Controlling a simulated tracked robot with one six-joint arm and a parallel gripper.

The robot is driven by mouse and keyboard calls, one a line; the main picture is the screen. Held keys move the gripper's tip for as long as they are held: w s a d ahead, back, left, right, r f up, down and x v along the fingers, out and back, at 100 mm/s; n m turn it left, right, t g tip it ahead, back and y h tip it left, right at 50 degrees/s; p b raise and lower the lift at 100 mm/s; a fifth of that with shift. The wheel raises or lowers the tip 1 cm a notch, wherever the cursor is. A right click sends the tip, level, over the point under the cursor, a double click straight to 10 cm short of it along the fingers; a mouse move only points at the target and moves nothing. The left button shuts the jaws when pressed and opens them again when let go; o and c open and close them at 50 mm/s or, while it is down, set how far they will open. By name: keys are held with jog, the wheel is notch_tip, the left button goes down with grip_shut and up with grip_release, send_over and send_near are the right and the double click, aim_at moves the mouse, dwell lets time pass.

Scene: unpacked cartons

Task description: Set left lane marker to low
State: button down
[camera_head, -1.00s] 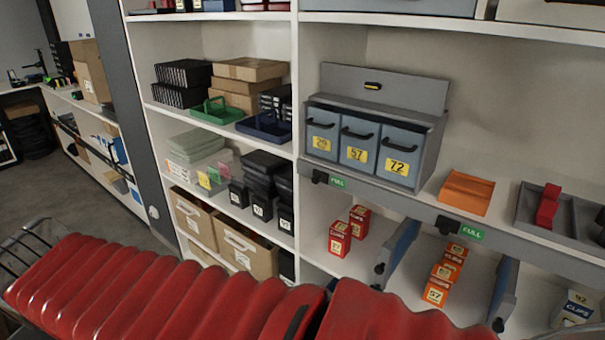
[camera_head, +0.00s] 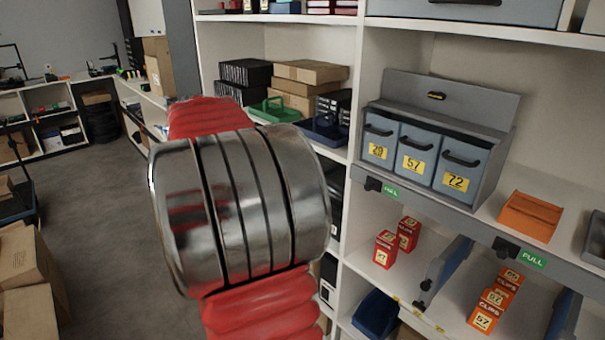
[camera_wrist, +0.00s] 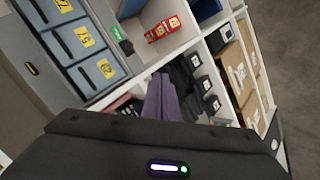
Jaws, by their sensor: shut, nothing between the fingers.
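The left lane marker (camera_head: 391,191) is a green tag reading FULL, beside a black knob (camera_head: 373,184) on the grey shelf-edge rail, below the bin numbered 29. In the tilted wrist view the green tag (camera_wrist: 117,32) and its black knob (camera_wrist: 127,46) show above the middle. A second green FULL marker (camera_head: 531,260) sits farther right on the same rail. My gripper (camera_wrist: 160,78) shows in the wrist view as narrow purple fingers, shut and empty, apart from the marker. In the head view my red and silver arm hides the gripper.
Grey-blue bins (camera_head: 416,151) numbered 29, 57 and 72 stand above the rail. Red boxes (camera_head: 385,249) and orange clip boxes (camera_head: 488,308) stand on the shelf below, with a blue-grey divider (camera_head: 443,268) between. An orange tray (camera_head: 530,216) lies right of the bins. Open floor (camera_head: 100,190) lies left.

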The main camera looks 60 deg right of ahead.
jog(key=s+d+m+g, duration=0.3)
jog(key=s+d, duration=0.2)
jog(key=d, duration=0.4)
jog(key=shift+s+r, duration=0.3)
jog(key=shift+r, duration=0.15)
jog(key=shift+d, duration=0.1)
send_near(371, 184)
jog(key=x, duration=0.4)
jog(key=shift+w+d+f, duration=0.1)
jog(key=shift+d+f, duration=0.25)
jog(key=shift+d, duration=0.05)
